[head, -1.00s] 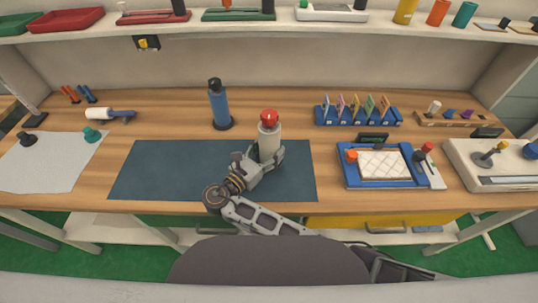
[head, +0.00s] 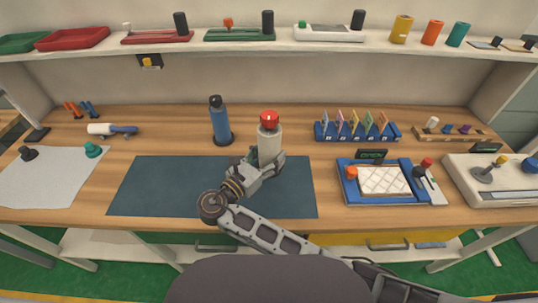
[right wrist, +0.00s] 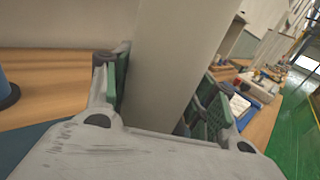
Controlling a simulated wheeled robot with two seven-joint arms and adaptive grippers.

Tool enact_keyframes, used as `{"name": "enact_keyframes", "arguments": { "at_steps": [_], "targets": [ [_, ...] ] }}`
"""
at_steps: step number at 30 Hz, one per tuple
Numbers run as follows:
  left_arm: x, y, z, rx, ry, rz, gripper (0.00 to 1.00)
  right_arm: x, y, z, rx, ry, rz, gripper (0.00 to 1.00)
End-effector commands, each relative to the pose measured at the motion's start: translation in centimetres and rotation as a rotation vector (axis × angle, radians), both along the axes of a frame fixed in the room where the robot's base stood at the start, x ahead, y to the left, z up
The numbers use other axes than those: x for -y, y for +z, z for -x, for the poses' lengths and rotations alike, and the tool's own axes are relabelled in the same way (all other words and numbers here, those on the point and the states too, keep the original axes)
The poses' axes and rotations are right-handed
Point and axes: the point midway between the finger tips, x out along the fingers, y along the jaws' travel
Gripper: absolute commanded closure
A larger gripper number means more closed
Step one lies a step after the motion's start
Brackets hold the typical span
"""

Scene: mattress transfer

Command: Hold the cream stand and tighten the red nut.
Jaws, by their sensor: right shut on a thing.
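The cream stand (head: 269,146) stands upright at the back part of the dark mat, and the red nut (head: 268,121) sits on its top. My right gripper (head: 268,162) is shut around the lower part of the stand. In the right wrist view the stand (right wrist: 173,60) fills the space between the green-padded fingers (right wrist: 160,95). The red nut is out of that view. My left gripper is not in view.
A blue bottle with a black cap (head: 220,120) stands left of the stand. A blue tray with a white quilted pad (head: 350,190) lies to the right. The dark mat (head: 160,185) is bare on its left. A shelf (head: 270,45) runs above the back.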

Motion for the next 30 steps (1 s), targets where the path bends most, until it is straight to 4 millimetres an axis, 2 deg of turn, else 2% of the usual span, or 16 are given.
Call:
{"name": "enact_keyframes", "arguments": {
  "at_steps": [7,18,30],
  "targets": [
    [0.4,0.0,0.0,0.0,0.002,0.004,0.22,0.0,0.1,0.0,0.005,0.0,-0.001,1.0],
    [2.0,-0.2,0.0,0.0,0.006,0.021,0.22,0.0,-0.5,0.0,0.004,0.0,-0.002,1.0],
    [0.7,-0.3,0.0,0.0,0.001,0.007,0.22,0.0,-1.1,0.0,0.003,0.0,-0.001,1.0]
  ]
}}
